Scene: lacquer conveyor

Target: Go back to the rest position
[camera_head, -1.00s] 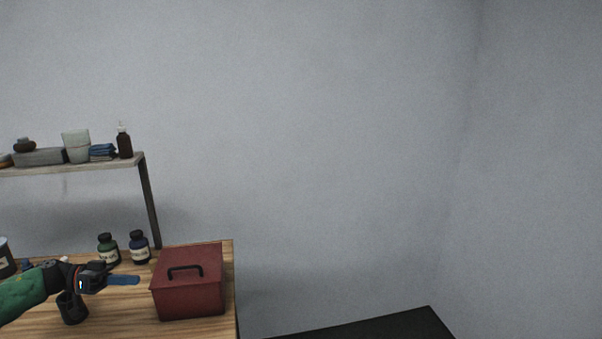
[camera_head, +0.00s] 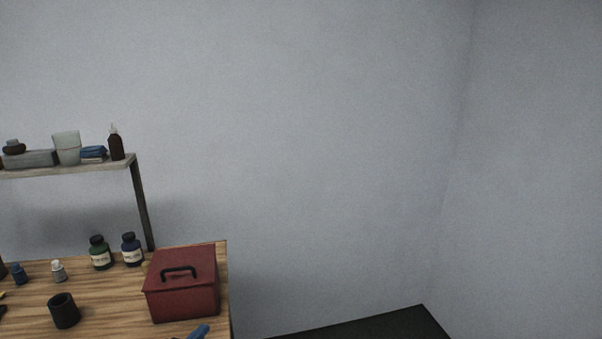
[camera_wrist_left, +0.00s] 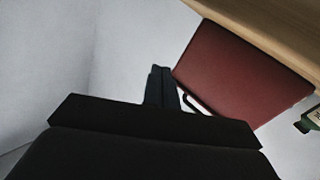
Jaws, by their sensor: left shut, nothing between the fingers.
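The rest of the left arm is out of the head view. My right gripper is in neither view.
A red box (camera_head: 182,290) with a black handle stands at the wooden table's right end. A dark cup (camera_head: 64,311) and several small bottles stand left of it. A shelf (camera_head: 75,169) rises behind. A dark surface (camera_head: 390,325) lies at lower right.

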